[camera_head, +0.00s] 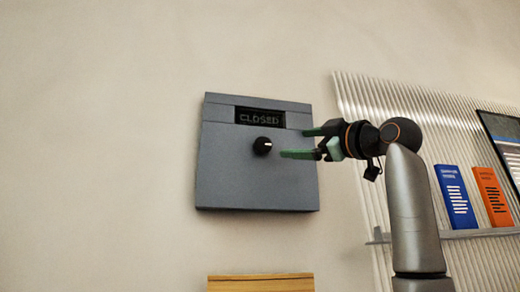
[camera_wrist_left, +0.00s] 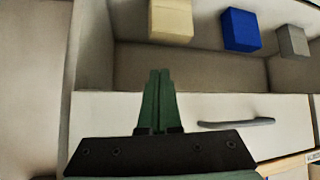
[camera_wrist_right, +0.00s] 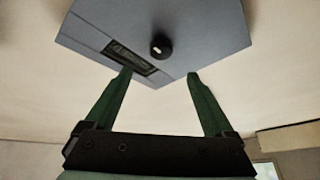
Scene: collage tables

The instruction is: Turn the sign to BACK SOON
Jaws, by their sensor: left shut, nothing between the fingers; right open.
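The sign is a grey-blue box (camera_head: 255,185) on the wall, slightly tilted in the head view. Its dark window (camera_head: 259,118) reads CLOSED. A black round knob (camera_head: 262,146) with a light mark sits below the window. In the right wrist view the knob (camera_wrist_right: 160,45) and window (camera_wrist_right: 131,58) lie ahead, between and beyond the fingertips. My right gripper (camera_head: 298,143) is open and empty, just right of the knob, with no visible contact with it. My left gripper (camera_wrist_left: 160,72) is shut and empty, and shows only in its own wrist view.
A shelf (camera_head: 470,233) on a ribbed panel at the right holds a blue booklet (camera_head: 455,197) and an orange one (camera_head: 492,197). A wooden edge (camera_head: 260,283) lies below the sign. The left wrist view shows cream (camera_wrist_left: 171,20), blue (camera_wrist_left: 241,30) and grey (camera_wrist_left: 292,40) blocks and a drawer handle (camera_wrist_left: 236,123).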

